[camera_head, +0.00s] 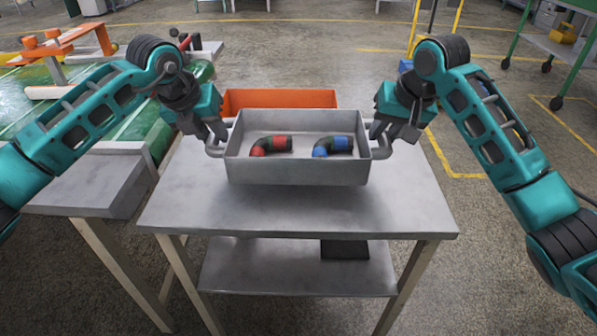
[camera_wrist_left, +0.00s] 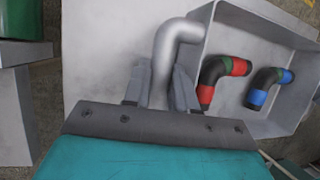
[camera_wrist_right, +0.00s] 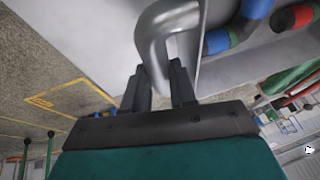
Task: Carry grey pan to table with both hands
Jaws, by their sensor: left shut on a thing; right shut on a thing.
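The grey pan (camera_head: 298,172) is level over the grey metal table (camera_head: 300,212); I cannot tell whether its base touches the top. Two bent hoses lie in it, a red-banded one (camera_head: 271,145) on the left and a blue-banded one (camera_head: 334,146) on the right. My left gripper (camera_head: 217,140) is shut on the pan's left handle, which shows between the fingers in the left wrist view (camera_wrist_left: 165,65). My right gripper (camera_head: 382,138) is shut on the right handle, seen in the right wrist view (camera_wrist_right: 160,45).
An orange bin (camera_head: 280,98) stands behind the pan on the table. A green conveyor (camera_head: 130,125) and a grey side bench (camera_head: 85,190) are to the left. A black item (camera_head: 345,249) lies on the lower shelf. The table's front strip is clear.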

